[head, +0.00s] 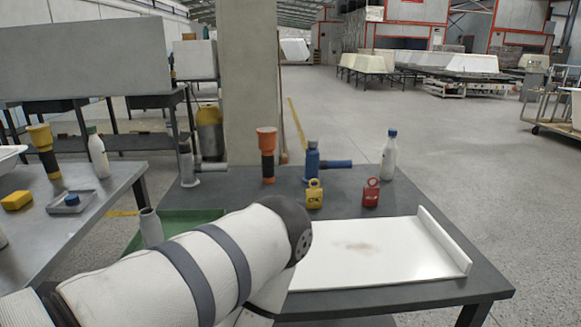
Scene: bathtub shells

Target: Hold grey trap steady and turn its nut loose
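The grey trap (186,165) stands upright at the back left of the dark table, with a short horizontal pipe reaching right toward the pillar. Its nut is too small to tell apart. A similar blue trap (312,160) with a horizontal blue pipe stands further right on the table. My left arm crosses the lower left of the view and bends down at its dark joint, in front of the table. Neither gripper shows; whatever the left one is doing is hidden or out of view.
An orange-topped torch (267,155), a white bottle (389,155), a yellow padlock (315,193) and a red padlock (371,192) stand on the table. A white panel (400,255) with a raised right edge lies in front. A green tray (195,217) is partly behind my arm.

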